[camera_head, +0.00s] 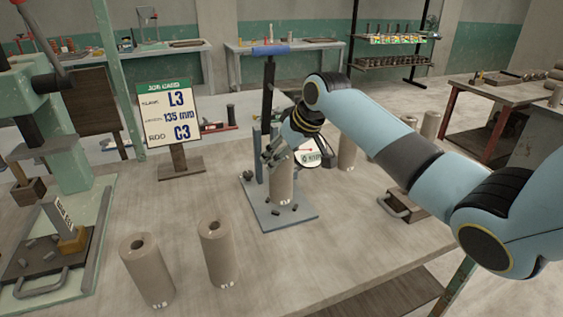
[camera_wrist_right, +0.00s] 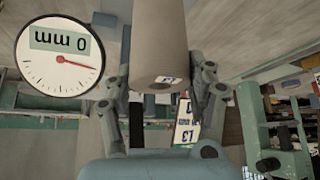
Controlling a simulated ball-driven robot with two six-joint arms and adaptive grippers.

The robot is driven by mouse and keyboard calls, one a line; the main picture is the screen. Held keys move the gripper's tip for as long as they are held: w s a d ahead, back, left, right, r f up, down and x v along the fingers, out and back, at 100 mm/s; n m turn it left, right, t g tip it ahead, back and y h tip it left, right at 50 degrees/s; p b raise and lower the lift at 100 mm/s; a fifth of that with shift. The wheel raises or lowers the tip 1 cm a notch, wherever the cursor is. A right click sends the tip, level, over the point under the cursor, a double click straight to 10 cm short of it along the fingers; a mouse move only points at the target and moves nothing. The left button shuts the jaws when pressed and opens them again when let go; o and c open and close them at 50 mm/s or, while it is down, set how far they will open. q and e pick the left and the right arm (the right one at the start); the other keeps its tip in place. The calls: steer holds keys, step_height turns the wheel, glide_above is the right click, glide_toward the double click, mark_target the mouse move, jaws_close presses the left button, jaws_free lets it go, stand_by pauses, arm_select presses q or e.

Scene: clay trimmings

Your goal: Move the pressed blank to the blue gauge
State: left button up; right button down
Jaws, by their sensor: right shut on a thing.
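My right gripper (camera_head: 274,152) is shut on a brown-grey cylindrical clay blank (camera_head: 281,182), gripping it near its top. The blank is upright over the blue gauge's base plate (camera_head: 265,222); I cannot tell whether its bottom touches the plate. The gauge has an upright post with a blue handle on top (camera_head: 270,50) and a round dial (camera_head: 308,152) partly hidden behind my arm. In the right wrist view the blank (camera_wrist_right: 160,40) lies between the fingers (camera_wrist_right: 160,72) with a small white label near its end. The dial (camera_wrist_right: 60,57) shows "0 mm". My left gripper is out of view.
Two hollow blanks (camera_head: 147,272) (camera_head: 218,255) stand at the front. Others (camera_head: 347,152) (camera_head: 430,125) stand to the right. A green press (camera_head: 50,130) is at left. A sign (camera_head: 168,115) reads L3, 135 mm, C3. Dark crumbs lie on the gauge plate.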

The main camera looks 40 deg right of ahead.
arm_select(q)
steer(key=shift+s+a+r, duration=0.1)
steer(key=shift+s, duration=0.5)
arm_select(e)
steer(key=shift+f, duration=1.05)
steer(key=shift+c, duration=2.2)
jaws_free()
steer(key=shift+f, duration=0.15)
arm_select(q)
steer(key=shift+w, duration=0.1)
arm_select(e)
steer(key=shift+s+r, duration=0.1)
steer(key=shift+r, duration=0.15)
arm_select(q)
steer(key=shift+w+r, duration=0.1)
arm_select(e)
steer(key=v, duration=1.1)
steer(key=shift+s+r, duration=0.15)
steer(key=shift+r, duration=0.2)
